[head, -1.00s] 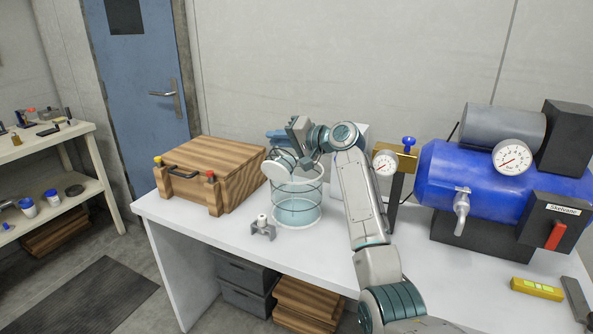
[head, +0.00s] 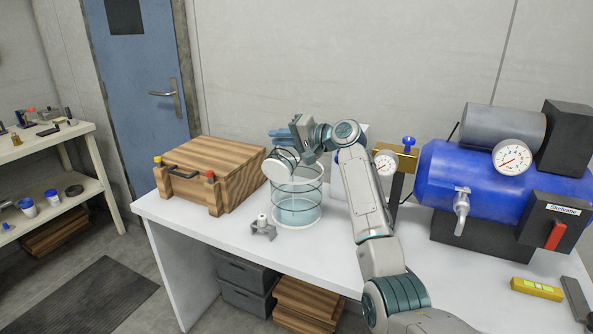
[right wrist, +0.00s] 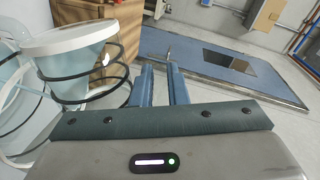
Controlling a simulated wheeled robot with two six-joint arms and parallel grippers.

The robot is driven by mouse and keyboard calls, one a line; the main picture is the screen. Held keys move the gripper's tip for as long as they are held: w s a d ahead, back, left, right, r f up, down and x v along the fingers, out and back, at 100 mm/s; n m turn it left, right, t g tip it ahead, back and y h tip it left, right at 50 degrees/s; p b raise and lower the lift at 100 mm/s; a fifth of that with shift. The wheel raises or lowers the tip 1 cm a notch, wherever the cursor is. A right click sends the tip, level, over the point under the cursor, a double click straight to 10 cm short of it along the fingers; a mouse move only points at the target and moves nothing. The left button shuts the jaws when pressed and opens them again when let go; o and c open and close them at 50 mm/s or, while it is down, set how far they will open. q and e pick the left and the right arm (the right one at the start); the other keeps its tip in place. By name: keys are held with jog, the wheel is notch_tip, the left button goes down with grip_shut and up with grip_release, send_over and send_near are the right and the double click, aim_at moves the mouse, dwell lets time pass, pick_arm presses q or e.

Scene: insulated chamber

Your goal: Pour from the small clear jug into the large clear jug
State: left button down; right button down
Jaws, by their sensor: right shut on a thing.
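The large clear jug (head: 297,212) stands on the white table with bluish liquid in its lower part and dark rings around its wall. My right gripper (head: 279,134) is shut on the small clear jug (head: 282,166) and holds it tilted over the large jug's mouth, its white rim towards the lower left. No stream is clearly visible. In the right wrist view my gripper's blue fingers (right wrist: 163,86) point away from me, and the pale, tilted small jug (right wrist: 75,62) shows at the left. The exact grip is hidden. My left gripper is not in view.
A wooden box (head: 212,172) stands left of the large jug, and a small grey fixture (head: 263,228) sits close in front of it. The table's front left is clear.

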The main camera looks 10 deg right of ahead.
jog(key=shift+w+d+f, duration=0.1)
jog(key=shift+w+d, duration=0.15)
jog(key=shift+w, duration=0.1)
jog(key=shift+w+d+f+m, duration=0.1)
jog(key=shift+w+d+m, duration=0.35)
jog(key=shift+w+m, duration=0.25)
jog(key=shift+w+d+r+m+g, duration=0.15)
jog(key=shift+w+d+r+m, duration=0.1)
jog(key=shift+w+m, duration=0.15)
jog(key=shift+w+d+r+m+g, duration=0.15)
jog(key=shift+w+d+m, duration=0.15)
jog(key=shift+w, duration=0.2)
dwell(0.6)
